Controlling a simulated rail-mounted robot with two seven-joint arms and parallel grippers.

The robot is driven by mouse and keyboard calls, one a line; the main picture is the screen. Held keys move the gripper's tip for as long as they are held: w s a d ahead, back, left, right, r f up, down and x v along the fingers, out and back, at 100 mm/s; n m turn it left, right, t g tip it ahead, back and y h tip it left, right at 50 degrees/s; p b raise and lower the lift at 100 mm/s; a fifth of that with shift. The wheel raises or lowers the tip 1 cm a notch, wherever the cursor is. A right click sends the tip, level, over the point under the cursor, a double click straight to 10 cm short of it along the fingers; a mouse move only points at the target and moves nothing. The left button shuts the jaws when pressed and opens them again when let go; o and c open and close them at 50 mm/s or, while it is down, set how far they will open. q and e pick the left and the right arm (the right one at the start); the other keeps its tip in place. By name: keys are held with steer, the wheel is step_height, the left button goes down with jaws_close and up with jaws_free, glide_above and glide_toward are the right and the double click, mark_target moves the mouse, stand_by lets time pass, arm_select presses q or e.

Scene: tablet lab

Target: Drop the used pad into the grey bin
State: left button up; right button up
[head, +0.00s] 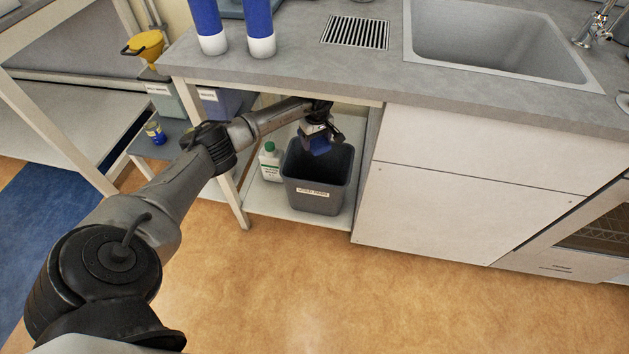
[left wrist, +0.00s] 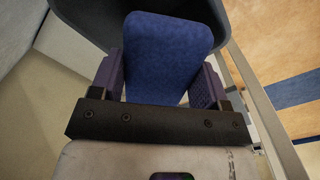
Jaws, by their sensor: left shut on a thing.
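The grey bin (head: 318,187) stands on the low shelf under the counter, with a white label on its front. My left gripper (head: 318,139) is shut on the blue used pad (head: 320,146) and holds it over the bin's opening, near its back rim. In the left wrist view the pad (left wrist: 165,58) sits between the fingers of the left gripper (left wrist: 163,85). The dark inside of the bin (left wrist: 85,20) shows behind the pad there. The bin's floor is too dark to make out. My right gripper is in neither view.
A white bottle with a green cap (head: 270,162) stands on the shelf just left of the bin. The countertop (head: 290,62) is close above my left wrist. A cabinet (head: 450,185) closes off the right side. A table leg (head: 232,197) stands at the left.

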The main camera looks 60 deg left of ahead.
arm_select(q)
step_height(320, 180, down, 6)
steer(key=b, duration=0.4)
steer(key=shift+r, duration=0.15)
steer(key=o, duration=1.1)
steer(key=shift+c, duration=0.2)
steer(key=shift+r, duration=0.15)
step_height(320, 180, up, 7)
steer(key=p, duration=0.4)
steer(key=shift+r, duration=0.15)
steer(key=shift+d, duration=0.1)
